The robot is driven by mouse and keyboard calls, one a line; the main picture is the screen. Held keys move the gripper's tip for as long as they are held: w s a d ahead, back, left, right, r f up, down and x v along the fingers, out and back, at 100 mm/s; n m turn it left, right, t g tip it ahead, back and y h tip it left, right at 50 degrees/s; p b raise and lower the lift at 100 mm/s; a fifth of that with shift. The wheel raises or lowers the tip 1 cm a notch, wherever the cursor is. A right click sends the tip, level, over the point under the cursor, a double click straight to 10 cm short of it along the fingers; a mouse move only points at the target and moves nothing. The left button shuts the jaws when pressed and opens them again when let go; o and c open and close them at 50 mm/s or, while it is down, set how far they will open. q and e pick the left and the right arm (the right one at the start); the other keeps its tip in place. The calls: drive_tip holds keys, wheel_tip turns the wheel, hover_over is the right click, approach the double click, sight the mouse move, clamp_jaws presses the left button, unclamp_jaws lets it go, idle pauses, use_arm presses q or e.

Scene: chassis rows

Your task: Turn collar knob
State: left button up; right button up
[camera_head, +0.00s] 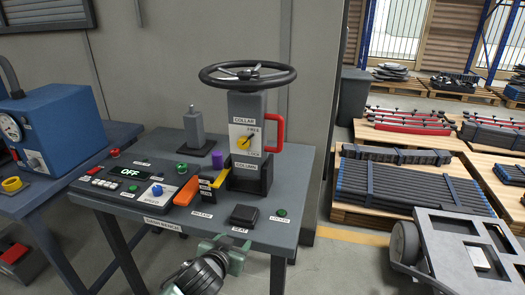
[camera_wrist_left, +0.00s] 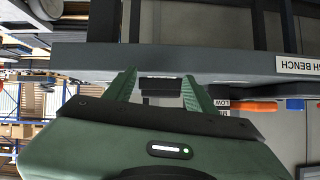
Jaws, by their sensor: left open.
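The collar knob (camera_head: 244,142) is a yellow knob on a white plate on the grey column (camera_head: 247,106), under the COLLAR label. Its pointer looks tilted towards the upper right, near the upper label; the exact setting is too small to read surely. My left gripper (camera_head: 230,248) is at the bench's front edge, well below and in front of the knob. In the left wrist view its two green fingers (camera_wrist_left: 160,92) are apart with nothing held between them. The knob does not show in the left wrist view. My right gripper is not in view.
A black handwheel (camera_head: 247,75) tops the column and a red handle (camera_head: 273,119) sits at its right. The bench (camera_head: 165,207) also carries an orange lever (camera_head: 187,191), a control panel (camera_head: 125,182) reading OFF and a black SEAT pad (camera_head: 244,215). A cart (camera_head: 455,250) stands right.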

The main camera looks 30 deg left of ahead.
sight(242, 145)
use_arm(q)
drive_tip(key=w+a+r, duration=0.1)
drive_tip(key=r, duration=0.1)
drive_tip(key=w+a+r+t, duration=0.1)
drive_tip(key=w, duration=0.1)
drive_tip(key=w+a+r+t, duration=0.1)
drive_tip(key=w+r, duration=0.1)
drive_tip(key=shift+r+n+y, duration=0.3)
drive_tip(key=shift+r, duration=0.05)
drive_tip(key=w+a+r+t, duration=0.2)
drive_tip(key=w+r, duration=0.1)
drive_tip(key=r, duration=0.3)
drive_tip(key=w+a+r+t, duration=0.2)
drive_tip(key=w+r, duration=0.1)
drive_tip(key=r, duration=0.4)
drive_tip(key=shift+n, duration=0.3)
drive_tip(key=p+x, duration=0.1)
drive_tip(key=x, duration=0.7)
drive_tip(key=shift+f, duration=0.15)
clamp_jaws()
